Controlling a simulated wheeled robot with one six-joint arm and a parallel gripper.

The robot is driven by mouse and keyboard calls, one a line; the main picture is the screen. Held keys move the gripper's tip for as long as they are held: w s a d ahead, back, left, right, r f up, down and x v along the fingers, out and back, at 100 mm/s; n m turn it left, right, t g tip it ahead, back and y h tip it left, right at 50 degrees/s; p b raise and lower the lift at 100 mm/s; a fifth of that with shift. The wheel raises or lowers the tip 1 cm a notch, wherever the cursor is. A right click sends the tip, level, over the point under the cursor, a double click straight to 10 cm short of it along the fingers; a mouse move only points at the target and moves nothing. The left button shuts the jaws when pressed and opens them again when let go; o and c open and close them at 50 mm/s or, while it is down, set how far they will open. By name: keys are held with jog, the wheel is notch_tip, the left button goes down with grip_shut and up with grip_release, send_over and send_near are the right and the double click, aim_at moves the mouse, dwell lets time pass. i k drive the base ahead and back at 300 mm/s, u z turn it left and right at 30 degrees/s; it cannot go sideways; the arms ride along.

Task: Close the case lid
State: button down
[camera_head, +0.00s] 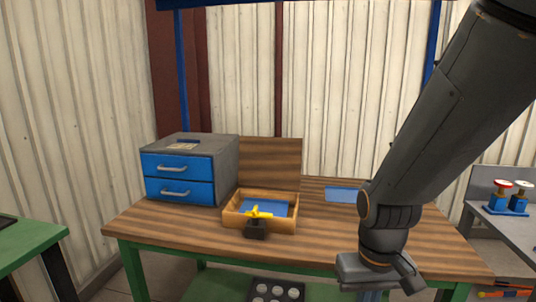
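The wooden case (230,216) sits on the striped wooden table, left of its middle, with a blue inside. Its lid (270,160) appears to be the striped wooden panel standing upright behind the box, so the case is open.
A grey cabinet with two blue drawers (178,178) stands left of the case. A yellow handle on a dark block (257,226) is at the case's front. A blue flat patch (343,194) lies on the table (175,226) to the right. A side bench (508,222) holds red- and white-topped fittings.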

aim_at(276, 162)
jog(key=k, duration=0.35)
jog(key=u, duration=1.55)
jog(key=i, duration=1.05)
jog(key=z, duration=2)
